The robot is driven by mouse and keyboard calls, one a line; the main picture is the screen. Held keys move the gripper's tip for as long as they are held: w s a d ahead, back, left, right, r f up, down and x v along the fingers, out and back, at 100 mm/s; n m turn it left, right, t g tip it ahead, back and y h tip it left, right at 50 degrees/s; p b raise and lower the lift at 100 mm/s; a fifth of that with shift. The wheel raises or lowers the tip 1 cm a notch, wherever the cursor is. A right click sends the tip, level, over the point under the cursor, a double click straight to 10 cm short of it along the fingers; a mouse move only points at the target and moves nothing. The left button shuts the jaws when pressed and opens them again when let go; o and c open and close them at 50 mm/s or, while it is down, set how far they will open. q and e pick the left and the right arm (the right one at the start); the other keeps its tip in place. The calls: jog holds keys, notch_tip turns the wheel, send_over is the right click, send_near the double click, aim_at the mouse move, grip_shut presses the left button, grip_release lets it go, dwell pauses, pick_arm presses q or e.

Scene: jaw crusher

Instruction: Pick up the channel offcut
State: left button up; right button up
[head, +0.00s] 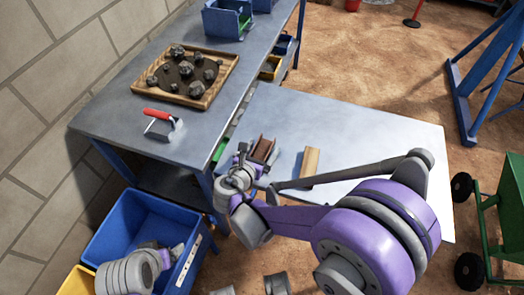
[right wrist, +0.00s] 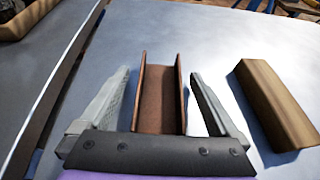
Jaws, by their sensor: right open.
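The channel offcut (head: 264,146) is a short rust-brown U-shaped piece with its open side up. It lies on the grey metal table near its left side. In the right wrist view the channel offcut (right wrist: 160,98) stands between the two fingers of my right gripper (right wrist: 160,82). The fingers are open, one on each side, with a visible gap to each wall. In the head view my right gripper (head: 256,163) is at the near end of the channel and partly covers it. My left gripper (head: 176,252) is low at the left, over a blue bin; its jaws are unclear.
A tan bar (head: 310,165) lies just right of the channel, close to the right finger. A workbench (head: 110,118) at the left holds a wooden tray (head: 205,100) of rocks and a red-handled tool (head: 163,122). The table's right part is clear.

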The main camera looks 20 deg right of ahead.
grip_shut()
dwell(0.6)
